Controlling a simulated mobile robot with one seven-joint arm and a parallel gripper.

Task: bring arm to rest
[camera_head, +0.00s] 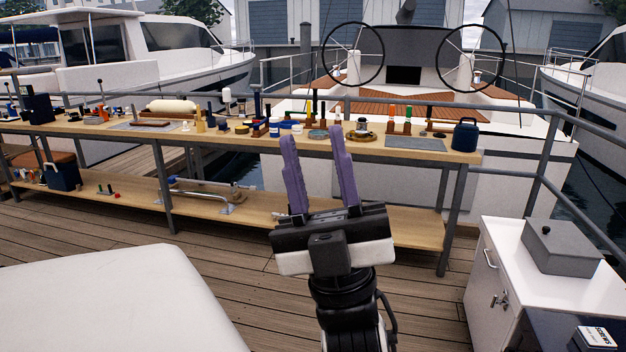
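My gripper (318,172) stands up in the middle of the camera_head view, its two purple fingers pointing upward. The fingers are apart and nothing shows between them, so it is open and empty. In the picture the fingertips overlap the near edge of the long wooden workbench (240,142). How far the fingers are from the bench is hard to tell. My arm comes up from the bottom of the view, over the deck.
The bench top carries many small tools and bottles, with a dark blue canister (465,135) at its right end. Its lower shelf (250,203) holds a few items. A white cabinet (545,290) with a grey box (562,248) stands at right. Wooden deck (240,265) lies open between.

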